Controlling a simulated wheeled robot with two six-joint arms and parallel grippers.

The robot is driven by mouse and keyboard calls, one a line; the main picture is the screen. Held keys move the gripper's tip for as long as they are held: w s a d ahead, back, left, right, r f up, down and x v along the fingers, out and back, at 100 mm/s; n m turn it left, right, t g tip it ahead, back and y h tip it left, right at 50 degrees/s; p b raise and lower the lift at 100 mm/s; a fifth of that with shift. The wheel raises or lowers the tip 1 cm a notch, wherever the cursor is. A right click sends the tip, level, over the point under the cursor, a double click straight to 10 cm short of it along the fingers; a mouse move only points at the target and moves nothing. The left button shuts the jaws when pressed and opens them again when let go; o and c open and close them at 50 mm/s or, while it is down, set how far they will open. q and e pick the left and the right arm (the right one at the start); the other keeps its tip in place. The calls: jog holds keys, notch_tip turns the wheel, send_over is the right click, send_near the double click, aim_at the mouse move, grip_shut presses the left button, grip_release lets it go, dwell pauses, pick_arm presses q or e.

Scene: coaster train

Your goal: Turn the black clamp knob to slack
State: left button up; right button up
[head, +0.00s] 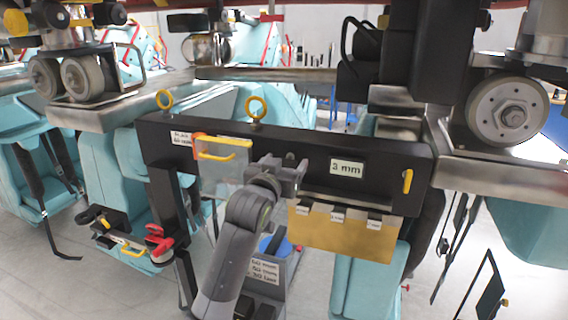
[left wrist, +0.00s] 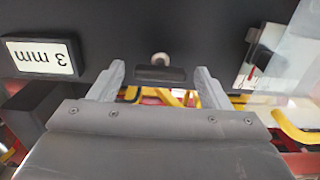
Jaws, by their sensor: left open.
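The black clamp knob (left wrist: 160,74) shows in the left wrist view as a short dark bar below a small round light grey piece, against the dark panel (left wrist: 200,30). My left gripper (left wrist: 160,80) is open, with one grey finger on each side of the knob and a visible gap to both. In the head view my left gripper (head: 288,170) is up at the front of the black panel (head: 320,148), left of the "3 mm" label. There the knob is mostly hidden by the gripper. My right gripper is not in view.
The "3 mm" label (head: 346,168) and a tan plate (head: 342,234) are right of the gripper. A clear plate with a yellow handle (head: 222,154) is to its left. Yellow rings (head: 257,107) stand on top. A red knob (head: 158,238) is lower left. Wheels and rails flank the panel.

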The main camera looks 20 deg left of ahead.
pick_arm(q)
jog(key=shift+c, duration=0.3)
jog(key=c, duration=0.7)
jog(key=shift+c, duration=1.1)
jog(key=shift+n, duration=0.3)
jog(key=n, duration=0.4)
jog(key=shift+a+n, duration=0.1)
jog(key=shift+n, duration=0.2)
jog(key=n, duration=0.9)
jog(key=shift+f+n, duration=0.15)
jog(key=shift+n, duration=1.65)
